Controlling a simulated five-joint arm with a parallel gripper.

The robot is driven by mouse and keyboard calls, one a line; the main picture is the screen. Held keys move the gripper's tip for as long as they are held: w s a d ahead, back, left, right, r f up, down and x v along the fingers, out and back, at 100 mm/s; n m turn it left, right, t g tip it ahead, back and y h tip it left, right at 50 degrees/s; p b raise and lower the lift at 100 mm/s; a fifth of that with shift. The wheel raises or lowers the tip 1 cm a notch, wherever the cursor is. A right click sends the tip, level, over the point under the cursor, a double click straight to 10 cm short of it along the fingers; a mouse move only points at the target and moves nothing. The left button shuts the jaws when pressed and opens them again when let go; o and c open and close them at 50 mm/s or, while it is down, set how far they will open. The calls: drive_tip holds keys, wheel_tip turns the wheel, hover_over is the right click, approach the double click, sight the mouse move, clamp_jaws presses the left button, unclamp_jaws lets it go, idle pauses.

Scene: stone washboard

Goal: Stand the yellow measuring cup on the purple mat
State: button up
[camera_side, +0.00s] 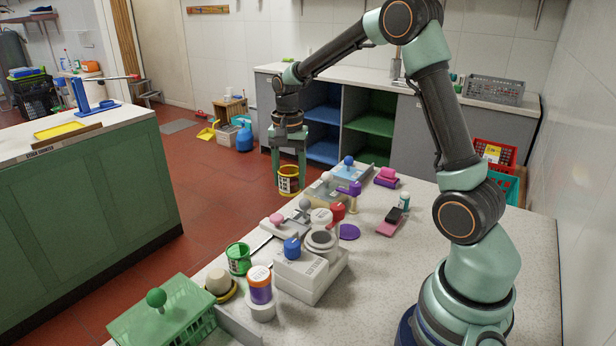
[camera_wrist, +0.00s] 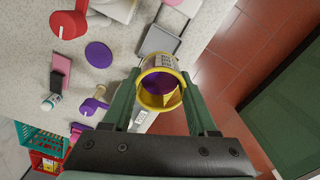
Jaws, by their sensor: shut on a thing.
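The yellow measuring cup (camera_side: 289,186) with a white label is held between the fingers of my gripper (camera_side: 288,166). It hangs upright against the red floor in the side view, beside the worktop's far left edge. In the wrist view the cup (camera_wrist: 147,101) sits between both fingertips (camera_wrist: 160,85), and something purple shows inside its rim. The round purple mat (camera_side: 349,232) lies flat and bare on the worktop, to the right of and nearer than the cup. It also shows in the wrist view (camera_wrist: 99,56), left of the cup.
A purple knobbed piece (camera_side: 355,190) and a red-topped piece (camera_side: 337,212) stand close to the mat. A pink pad (camera_side: 387,229) with a dark block is to its right. A green cup (camera_side: 238,258) and several jars crowd the front. Worktop right of the mat is mostly clear.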

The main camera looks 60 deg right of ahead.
wheel_tip(320, 180, up, 7)
drive_tip(key=shift+s+d+f, duration=1.45)
drive_tip(key=shift+s+f, duration=0.55)
drive_tip(key=shift+f, duration=1.2)
drive_tip(key=shift+s+d+f, duration=1.4)
drive_tip(key=shift+s+f, duration=0.6)
drive_tip(key=shift+f, duration=1.25)
drive_tip(key=shift+s+d+f, duration=1.45)
drive_tip(key=shift+s+f, duration=0.55)
drive_tip(key=shift+f, duration=1.2)
drive_tip(key=o, duration=1.4)
